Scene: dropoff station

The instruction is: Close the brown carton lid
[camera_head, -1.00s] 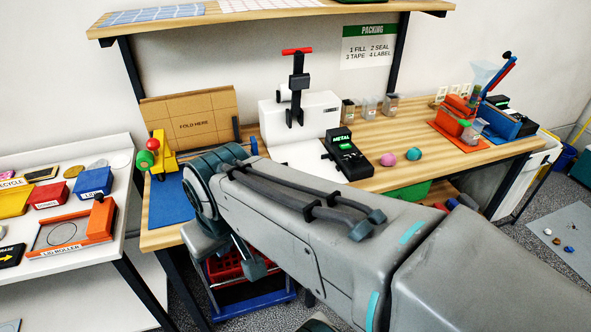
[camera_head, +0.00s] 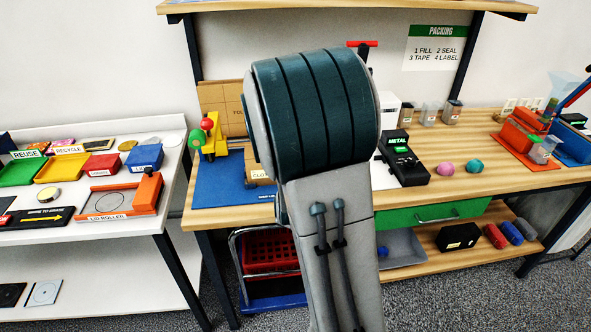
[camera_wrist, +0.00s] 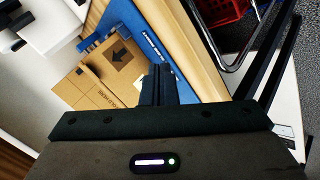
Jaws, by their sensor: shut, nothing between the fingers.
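The brown carton stands on a blue mat (camera_head: 225,190) at the left of the wooden bench. Its lid (camera_head: 222,97) is raised and stands upright at the back, partly hidden by my arm. A bit of the carton's body (camera_head: 257,165) shows beside my arm. In the wrist view the carton (camera_wrist: 118,58) lies left of my gripper, with the flat "FOLD HERE" lid panel (camera_wrist: 82,88) beside it. My gripper (camera_wrist: 157,72) is shut and empty, close to the carton's edge; I cannot tell whether it touches. In the head view it is hidden by my arm.
A yellow tool with red and green knobs (camera_head: 209,138) stands left of the carton. A black METAL device (camera_head: 403,158) and small balls (camera_head: 446,168) lie to the right. A red crate (camera_head: 270,252) is below the bench. The lid roller station (camera_head: 120,197) is at the left.

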